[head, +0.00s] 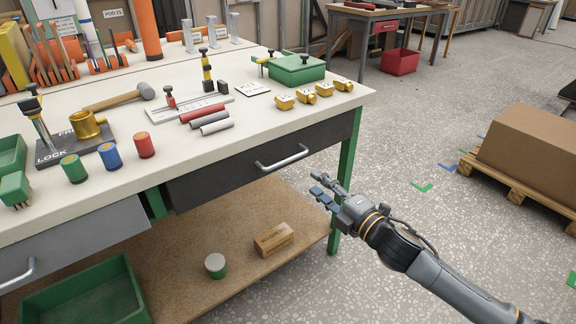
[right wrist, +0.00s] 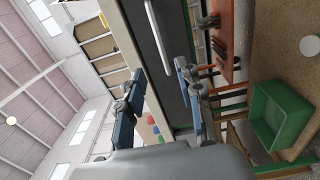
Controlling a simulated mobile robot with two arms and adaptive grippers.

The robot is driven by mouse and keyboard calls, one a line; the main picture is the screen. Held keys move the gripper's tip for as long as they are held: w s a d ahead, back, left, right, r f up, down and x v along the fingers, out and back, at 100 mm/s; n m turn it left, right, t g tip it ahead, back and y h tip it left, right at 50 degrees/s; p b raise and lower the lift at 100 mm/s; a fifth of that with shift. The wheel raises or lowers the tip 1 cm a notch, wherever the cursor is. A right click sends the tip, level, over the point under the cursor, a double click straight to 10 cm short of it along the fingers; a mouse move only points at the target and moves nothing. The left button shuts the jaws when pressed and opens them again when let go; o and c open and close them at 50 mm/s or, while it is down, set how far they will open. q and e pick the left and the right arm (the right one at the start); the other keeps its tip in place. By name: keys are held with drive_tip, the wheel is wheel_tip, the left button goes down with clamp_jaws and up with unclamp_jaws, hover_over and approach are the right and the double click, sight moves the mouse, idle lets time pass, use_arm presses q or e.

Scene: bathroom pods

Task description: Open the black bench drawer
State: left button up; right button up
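The black bench drawer (head: 230,170) sits under the right part of the bench top and looks shut. Its silver bar handle (head: 283,158) faces me. My right gripper (head: 322,188) is to the right of the handle and apart from it, with its fingers spread and nothing between them. In the right wrist view the two fingers (right wrist: 160,88) stand apart, with the dark drawer front (right wrist: 174,50) and the bar handle (right wrist: 157,38) beyond them. My left gripper is not in view.
The bench top (head: 260,125) holds yellow parts, cylinders, a mallet and a green box (head: 296,70). A grey drawer (head: 75,245) is at left. A green bin (head: 85,295) and wooden block (head: 273,239) are below. A green leg (head: 348,160) stands near my gripper.

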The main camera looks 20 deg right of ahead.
sight(289, 162)
drive_tip(key=b+x, duration=0.1)
drive_tip(key=x, duration=1.1)
drive_tip(key=shift+w+f, duration=0.1)
drive_tip(key=shift+w, duration=0.2)
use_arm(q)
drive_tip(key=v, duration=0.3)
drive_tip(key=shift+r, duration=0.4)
use_arm(e)
drive_tip(key=shift+w+a, duration=0.15)
drive_tip(key=shift+w, duration=0.1)
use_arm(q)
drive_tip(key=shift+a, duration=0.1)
use_arm(e)
clamp_jaws()
